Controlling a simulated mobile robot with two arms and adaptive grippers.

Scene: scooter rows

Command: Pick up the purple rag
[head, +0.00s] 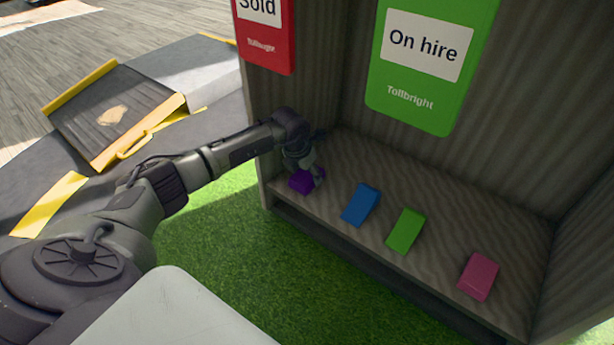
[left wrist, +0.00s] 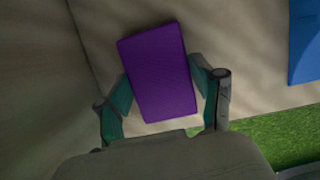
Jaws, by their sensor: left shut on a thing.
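The purple rag (head: 301,181) is a small folded block at the left end of the wooden shelf (head: 335,218). In the left wrist view the purple rag (left wrist: 160,72) lies between the two fingers, slightly tilted. My left gripper (head: 313,172) reaches down over the rag from above, and in the left wrist view the gripper (left wrist: 163,98) is shut on it, a finger at each side. I cannot tell whether the rag still touches the shelf. My right gripper is not in view.
Blue (head: 361,205), green (head: 405,231) and pink (head: 479,276) rags lie in a row to the right on the shelf. The shelf's side and back walls stand close to the gripper. A red sign (head: 265,42) and a green sign (head: 425,70) hang above. Grass (head: 225,225) lies in front.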

